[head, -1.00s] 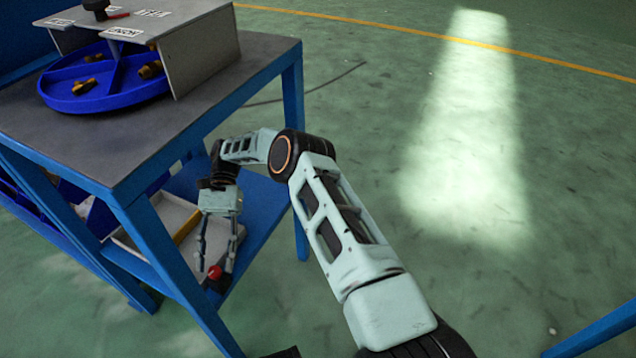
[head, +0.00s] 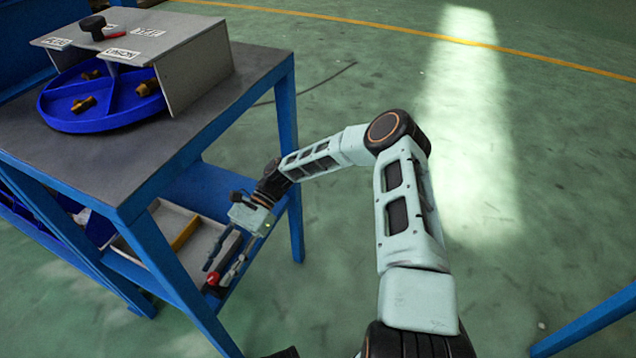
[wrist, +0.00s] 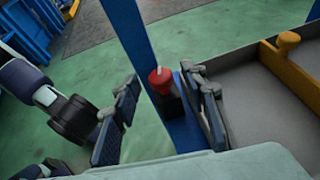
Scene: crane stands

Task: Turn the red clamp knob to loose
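The red clamp knob (head: 212,278) is low at the front corner of the blue stand, beside the lower shelf. In the wrist view the red knob (wrist: 160,82) sits on a dark base against the blue frame. My gripper (head: 221,268) is tilted and comes down from the right, with its fingertips near the knob. In the wrist view my gripper (wrist: 166,105) is open, and the knob shows in the gap between its dark-padded fingers. I cannot tell whether either finger touches the knob. The knob's setting cannot be read.
A grey tray (head: 160,216) with a yellow divider (head: 185,233) sits on the lower shelf close to my fingers. The tabletop (head: 75,158) holds a blue divided dish (head: 60,112) under a labelled grey cover with a black knob (head: 93,24).

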